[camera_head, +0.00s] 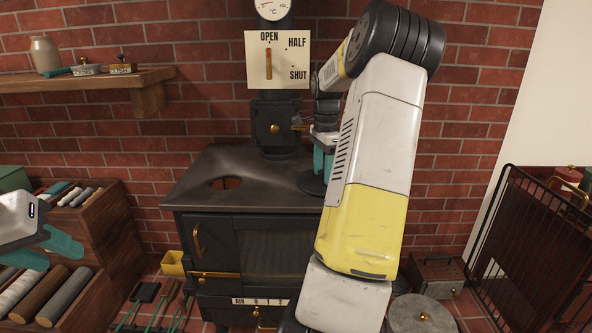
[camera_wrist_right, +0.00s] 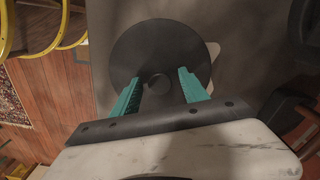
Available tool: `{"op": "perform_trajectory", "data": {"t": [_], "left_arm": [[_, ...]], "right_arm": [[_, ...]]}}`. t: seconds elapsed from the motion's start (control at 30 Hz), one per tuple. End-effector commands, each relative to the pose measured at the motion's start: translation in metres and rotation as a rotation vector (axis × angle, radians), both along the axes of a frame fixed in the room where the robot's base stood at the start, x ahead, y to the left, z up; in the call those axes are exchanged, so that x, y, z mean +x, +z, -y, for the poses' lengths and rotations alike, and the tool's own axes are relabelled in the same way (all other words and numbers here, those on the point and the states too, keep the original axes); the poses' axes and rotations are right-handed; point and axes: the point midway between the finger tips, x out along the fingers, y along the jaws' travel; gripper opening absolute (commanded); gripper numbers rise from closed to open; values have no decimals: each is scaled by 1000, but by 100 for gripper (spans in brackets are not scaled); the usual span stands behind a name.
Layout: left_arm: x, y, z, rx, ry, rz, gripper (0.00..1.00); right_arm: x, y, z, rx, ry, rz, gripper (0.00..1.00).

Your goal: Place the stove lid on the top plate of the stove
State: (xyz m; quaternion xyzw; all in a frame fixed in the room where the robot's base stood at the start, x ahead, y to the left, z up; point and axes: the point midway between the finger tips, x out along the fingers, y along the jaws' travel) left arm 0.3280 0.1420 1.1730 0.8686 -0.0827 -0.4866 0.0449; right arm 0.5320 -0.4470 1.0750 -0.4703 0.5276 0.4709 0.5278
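The black stove (camera_head: 245,245) stands against the brick wall. Its dark top plate (camera_head: 262,165) has an open hole (camera_head: 226,183) left of centre. The stove lid (camera_head: 311,184), a dark round disc, is at the plate's right side, partly hidden by my right arm. The lid fills the middle of the right wrist view (camera_wrist_right: 150,50), with its knob (camera_wrist_right: 160,84) between my fingers. My right gripper (camera_wrist_right: 160,91) is open, its teal fingers apart on either side of the knob. My left gripper (camera_head: 48,250) is open and empty at the far left.
The stovepipe with a damper sign (camera_head: 279,60) rises behind the top plate. A wooden shelf (camera_head: 90,80) with a jar is at upper left. A crate of logs (camera_head: 95,220) stands left of the stove. A black fireguard (camera_head: 530,250) is at right.

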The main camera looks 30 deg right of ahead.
Motion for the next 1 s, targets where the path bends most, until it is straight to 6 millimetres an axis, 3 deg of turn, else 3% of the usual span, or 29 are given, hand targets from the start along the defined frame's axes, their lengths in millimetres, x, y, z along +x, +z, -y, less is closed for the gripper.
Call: {"op": "perform_trajectory", "data": {"t": [0.27, 0.7, 1.0], "left_arm": [[0, 0, 0, 0, 0, 0, 36], [0, 0, 0, 0, 0, 0, 36], [0, 0, 0, 0, 0, 0, 36]], "right_arm": [[1, 7, 0, -2, -1, 3, 52], [1, 94, 0, -1, 1, 4, 52], [0, 125, -6, -5, 21, 7, 52]]}}
